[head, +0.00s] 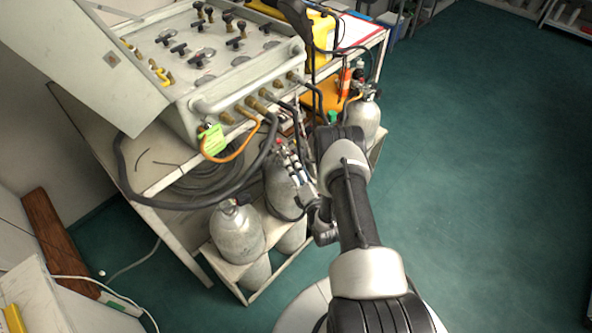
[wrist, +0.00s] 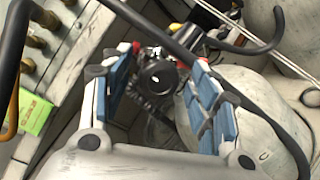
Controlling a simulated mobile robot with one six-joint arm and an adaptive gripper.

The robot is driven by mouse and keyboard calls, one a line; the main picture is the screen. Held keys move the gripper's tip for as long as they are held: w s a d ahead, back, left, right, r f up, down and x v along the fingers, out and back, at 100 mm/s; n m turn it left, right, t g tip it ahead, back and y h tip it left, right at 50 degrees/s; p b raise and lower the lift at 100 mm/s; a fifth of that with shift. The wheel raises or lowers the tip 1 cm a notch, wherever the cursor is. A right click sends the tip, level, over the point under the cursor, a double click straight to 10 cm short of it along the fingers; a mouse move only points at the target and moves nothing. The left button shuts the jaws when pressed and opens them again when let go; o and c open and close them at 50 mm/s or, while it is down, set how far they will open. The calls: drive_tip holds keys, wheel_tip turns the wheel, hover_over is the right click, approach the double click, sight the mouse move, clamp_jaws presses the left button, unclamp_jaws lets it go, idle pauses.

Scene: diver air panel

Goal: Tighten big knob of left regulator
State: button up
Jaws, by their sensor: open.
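In the wrist view, the round black big knob (wrist: 159,77) of a regulator faces me between the two blue-padded fingers of my gripper (wrist: 160,60). The fingers are open, one on each side of the knob, and a gap shows on both sides. I cannot tell how deep the knob sits between the fingertips. The regulator body behind it is dark and partly hidden by the knob and a black hose. In the head view, my gripper (head: 292,165) is above a grey cylinder (head: 280,190) beside the cart, and covers most of the regulator there.
A black hose (wrist: 150,25) crosses close to the fingertips. Another grey cylinder (head: 236,232) stands at the left in the rack, and one with a regulator (head: 366,92) stands to the right. The valve panel (head: 215,55) with hoses and a green tag (head: 213,139) is up left. Floor at right is clear.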

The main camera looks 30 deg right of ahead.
drive_tip(key=shift+w, duration=0.55)
drive_tip(key=c, duration=1.1)
